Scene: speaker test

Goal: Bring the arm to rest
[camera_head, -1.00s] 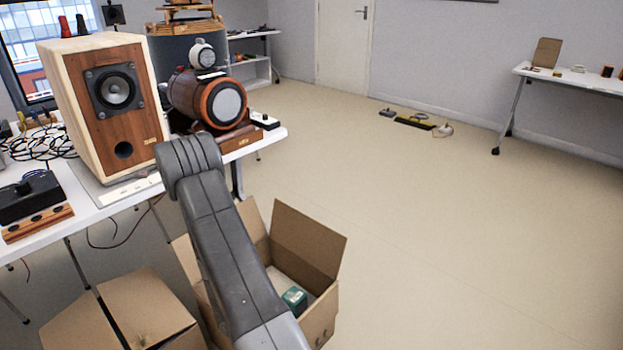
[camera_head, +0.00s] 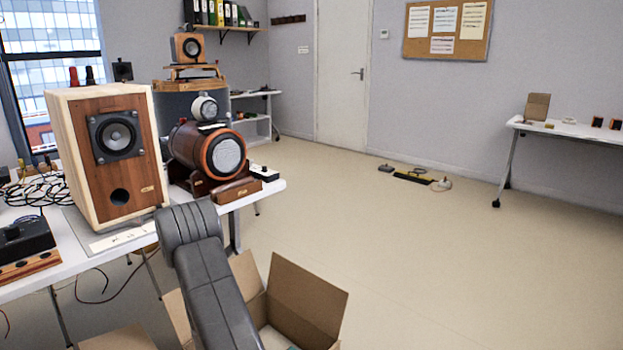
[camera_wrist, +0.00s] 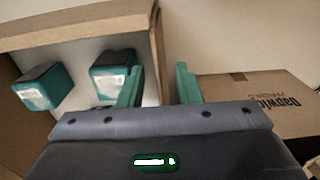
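My gripper (camera_wrist: 159,85) shows in the wrist view with its two teal fingers apart and nothing between them. It is over an open cardboard box (camera_wrist: 157,50), near that box's wall. Two teal-and-black items with white labels, one at the left (camera_wrist: 38,88) and one nearer the left finger (camera_wrist: 112,75), are inside the box. My grey arm (camera_head: 210,275) shows in the head view, reaching down in front of the table. The gripper itself is out of sight there.
A white table (camera_head: 75,258) at the left holds a wooden speaker (camera_head: 75,150), a round-bodied speaker (camera_head: 185,147) and cables. Open boxes (camera_head: 305,290) stand on the floor below. A strip and small items (camera_head: 412,176) lie on the far floor. The floor at the right is clear.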

